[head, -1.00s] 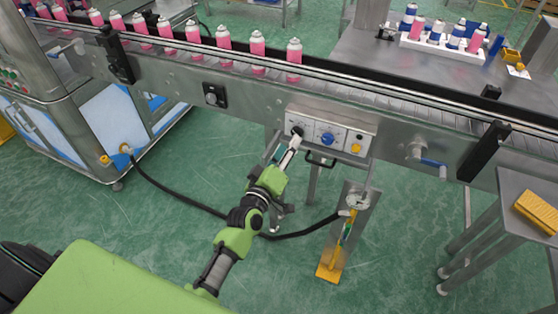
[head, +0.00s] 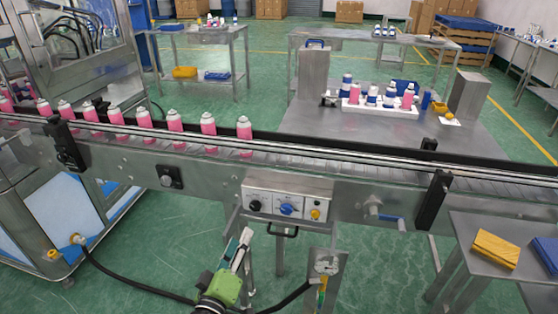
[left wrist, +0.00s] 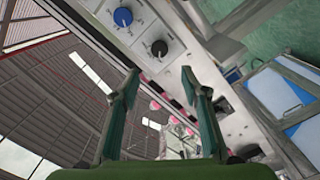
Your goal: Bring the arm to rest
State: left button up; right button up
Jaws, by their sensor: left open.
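My left arm comes up from the bottom of the head view. Its gripper (head: 243,243) is just below and left of the control box (head: 288,201) on the conveyor's front. In the left wrist view the two fingers (left wrist: 158,82) are apart with nothing between them. The box carries a black knob (head: 255,206), a blue knob (head: 287,209) and a yellow button (head: 315,214). In the left wrist view the blue knob (left wrist: 123,17) and a black knob (left wrist: 159,48) lie ahead of the fingers, not touched. My right gripper does not show.
Pink cans (head: 208,128) stand in a row on the conveyor (head: 340,170). A black hose (head: 130,282) runs low in front. A side table (head: 470,228) with a yellow block (head: 496,249) stands at right. A white tray (head: 378,109) of cans sits behind. Green floor lies below the conveyor.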

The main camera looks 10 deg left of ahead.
pick_arm(q)
jog(key=s+d+f+m+g, duration=0.1)
jog(key=s+f+m+g, duration=0.15)
jog(key=s+f, duration=0.65)
jog(key=s+d+f+m+g, duration=0.15)
jog(key=f+g, duration=0.25)
jog(key=f, duration=1.1)
jog(key=s+f+m+g, duration=0.3)
jog(key=s+f, duration=0.3)
jog(key=f, duration=0.6)
jog(key=s+a+f+m+g, duration=0.1)
jog(key=s+f, duration=0.4)
jog(key=s, duration=0.5)
jog(key=s+a+f+m+g, duration=0.2)
jog(key=s+f+g, duration=0.2)
jog(key=s, duration=0.6)
jog(key=s+a+f+m+g, duration=0.2)
jog(key=s+f, duration=0.4)
jog(key=s, duration=0.5)
jog(key=shift+a+f+y, duration=0.2)
jog(key=shift+f+y, duration=0.1)
jog(key=shift+f, duration=0.1)
jog(key=shift+g, duration=0.25)
